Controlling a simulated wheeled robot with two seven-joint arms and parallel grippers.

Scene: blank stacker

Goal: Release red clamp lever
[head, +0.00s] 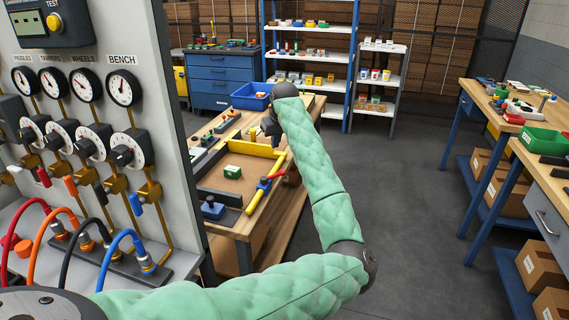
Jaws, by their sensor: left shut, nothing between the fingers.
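The red clamp lever (275,175) is small in the head view. It sits at the right side of the yellow-edged fixture (256,199) on the wooden bench, beside a blue part. My left arm crosses the view and bends back over the bench. My left gripper (268,128) is a dark shape at its end, near the back of the fixture and above the lever in the picture. It is shut and empty, and appears apart from the lever. Its fingertips are hard to make out. My right gripper is not in view.
A green block (232,172) and a blue block (212,208) are on the fixture bench. A blue bin (250,96) stands at its back. A gauge panel (165,60) with hoses fills the left. The grey floor (410,200) is clear between the benches.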

